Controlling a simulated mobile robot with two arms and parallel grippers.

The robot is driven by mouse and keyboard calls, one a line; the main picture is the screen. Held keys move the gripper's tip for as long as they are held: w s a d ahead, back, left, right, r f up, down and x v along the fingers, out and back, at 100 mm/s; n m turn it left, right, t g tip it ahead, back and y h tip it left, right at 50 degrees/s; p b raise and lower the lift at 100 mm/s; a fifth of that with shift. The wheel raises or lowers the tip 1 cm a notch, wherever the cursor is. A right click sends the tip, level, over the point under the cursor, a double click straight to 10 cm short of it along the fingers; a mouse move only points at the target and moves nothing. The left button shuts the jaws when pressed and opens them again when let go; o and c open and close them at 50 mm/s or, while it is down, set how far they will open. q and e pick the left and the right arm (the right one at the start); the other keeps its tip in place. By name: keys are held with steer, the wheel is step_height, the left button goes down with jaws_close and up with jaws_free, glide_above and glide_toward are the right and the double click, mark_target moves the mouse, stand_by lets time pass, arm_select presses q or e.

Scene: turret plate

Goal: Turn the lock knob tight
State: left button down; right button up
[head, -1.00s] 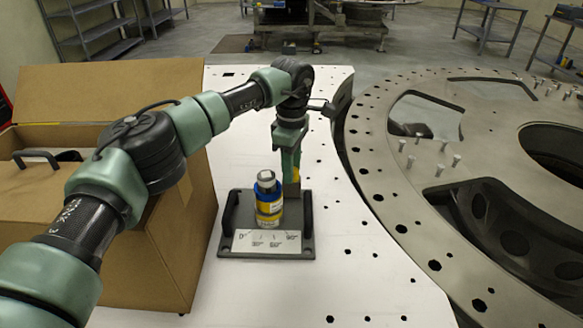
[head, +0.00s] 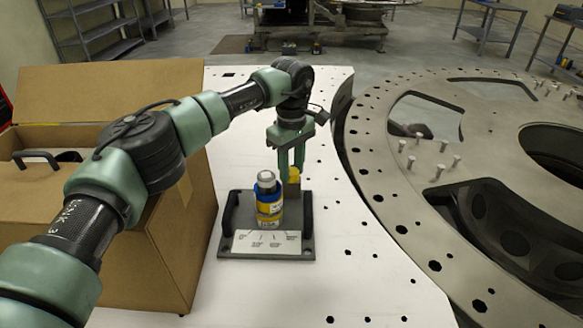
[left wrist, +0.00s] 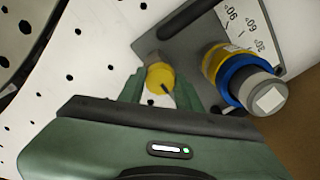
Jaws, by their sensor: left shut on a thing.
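The yellow lock knob (head: 294,174) sits on a short post at the back right of a dark grey fixture (head: 228,246). My right gripper is not in view.
The fixture has black handles on both sides and an angle scale plate (head: 262,243) in front. An open cardboard box (head: 165,250) stands to its left. A large perforated metal ring (head: 385,175) is at right. The white table (head: 340,275) is bare in front.

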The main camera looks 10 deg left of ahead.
mark_target(292, 171)
arm_select(q)
steer(key=c, duration=1)
jaws_free()
steer(key=shift+o, duration=0.2)
steer(key=shift+r, duration=0.1)
steer(key=shift+r, duration=0.35)
step_height(292, 171, up, 7)
steer(key=shift+b, duration=0.8)
steer(key=shift+d+f, duration=0.1)
